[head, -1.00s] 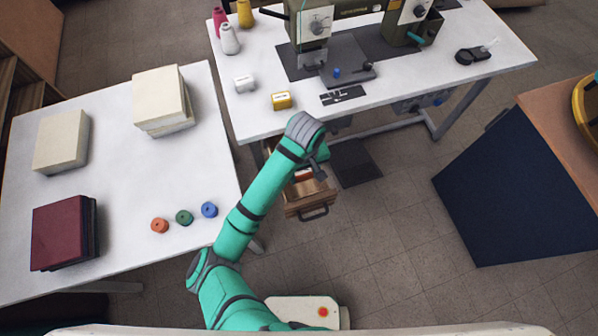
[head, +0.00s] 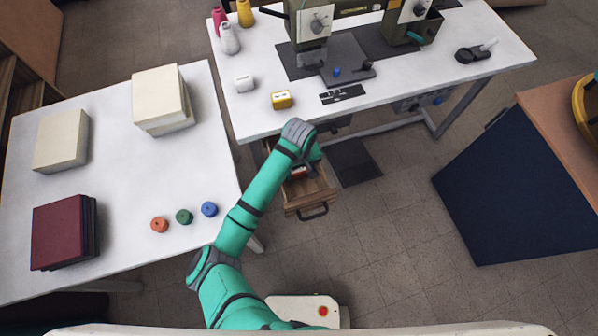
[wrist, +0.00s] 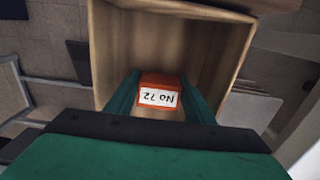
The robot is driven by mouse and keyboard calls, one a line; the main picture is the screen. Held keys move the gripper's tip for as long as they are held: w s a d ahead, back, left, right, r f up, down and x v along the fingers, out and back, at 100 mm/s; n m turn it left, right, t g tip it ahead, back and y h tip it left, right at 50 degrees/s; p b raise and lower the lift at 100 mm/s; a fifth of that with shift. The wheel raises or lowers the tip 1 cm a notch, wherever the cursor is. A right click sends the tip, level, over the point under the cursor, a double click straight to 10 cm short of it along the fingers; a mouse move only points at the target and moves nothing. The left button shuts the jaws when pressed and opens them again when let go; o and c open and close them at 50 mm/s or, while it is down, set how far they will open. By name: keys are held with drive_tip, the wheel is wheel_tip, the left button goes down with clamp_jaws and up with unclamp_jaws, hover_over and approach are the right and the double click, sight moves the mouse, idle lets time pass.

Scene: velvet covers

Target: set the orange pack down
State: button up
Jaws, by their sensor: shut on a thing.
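The orange pack (wrist: 160,79) has a white label reading "No 72", upside down in the wrist view. My gripper (wrist: 157,92) is shut on it, one teal finger on each side. The pack is over or inside the open wooden drawer (wrist: 215,50), whose walls surround it in the wrist view. Whether the pack touches the drawer floor cannot be told. In the head view the drawer (head: 306,199) is pulled out under the sewing table, and a small red-orange patch shows in it. My arm covers part of the drawer there.
A side table (head: 130,215) with fabric stacks and several spools is at left. A dark blue panel (head: 515,190) is at right.

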drive_tip(key=o, duration=1.1)
drive_tip(key=shift+f, duration=0.15)
drive_tip(key=shift+o, duration=0.2)
